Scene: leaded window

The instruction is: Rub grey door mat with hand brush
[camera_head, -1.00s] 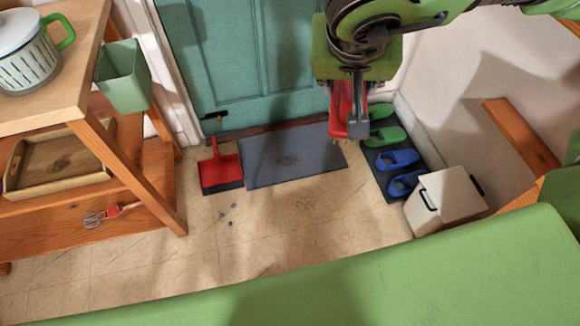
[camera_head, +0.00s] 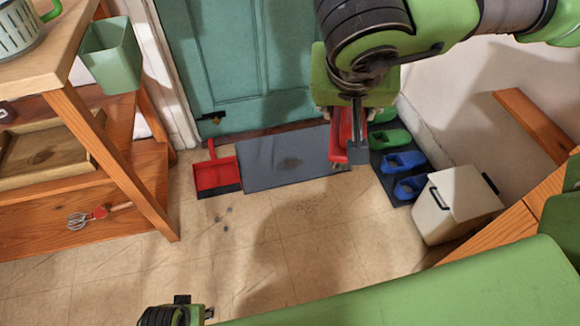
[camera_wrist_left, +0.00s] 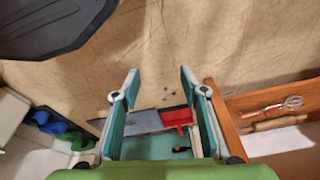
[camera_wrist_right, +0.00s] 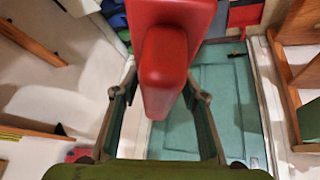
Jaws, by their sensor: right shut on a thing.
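The grey door mat (camera_head: 262,168) lies flat on the floor before the teal door, with a dark patch on it. It also shows between the fingers in the left wrist view (camera_wrist_left: 145,122). My right gripper (camera_head: 352,118) is shut on the red hand brush (camera_head: 338,142), which appears above the mat's right end; I cannot tell whether it touches. The brush fills the upper middle of the right wrist view (camera_wrist_right: 165,60) and hides part of the background. My left gripper (camera_wrist_left: 158,85) is open and empty; only part of its arm shows at the head view's bottom left.
A red dustpan (camera_head: 217,175) lies left of the mat. A dark shoe tray (camera_head: 381,162) with green and blue shoes and a white box (camera_head: 455,205) are at right. A wooden shelf unit (camera_head: 120,165) stands at left. Floor before the mat is clear except small dark bits.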

